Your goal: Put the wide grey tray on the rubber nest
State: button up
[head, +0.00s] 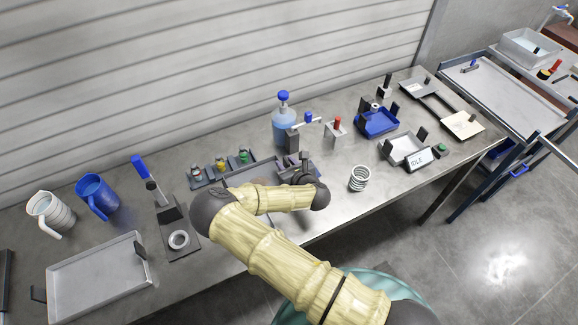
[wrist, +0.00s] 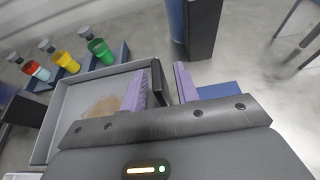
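A wide grey tray (head: 240,180) with a dark upright handle lies in the middle of the bench, partly hidden by my arm. It fills the left of the wrist view (wrist: 60,130), with a brownish patch on its floor. My gripper (head: 304,168) is at its right end. In the wrist view its two purple fingers (wrist: 162,85) stand open on either side of the black handle (wrist: 160,82), with gaps showing; contact is not visible. Another wide grey tray (head: 98,280) with black handles lies at the front left. I cannot tell which thing is the rubber nest.
A rack with red, yellow and green cups (head: 220,168) stands behind the middle tray. A blue bottle (head: 285,120) and dark block (head: 292,141) stand close behind my gripper.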

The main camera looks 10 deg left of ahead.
jog(key=shift+r, duration=0.15)
jog(key=shift+s+d, duration=0.2)
jog(key=shift+s, duration=0.1)
jog(key=b+v, duration=0.2)
jog(key=v, duration=0.9)
jog(key=shift+r, duration=0.15)
jog(key=shift+s+d, duration=0.1)
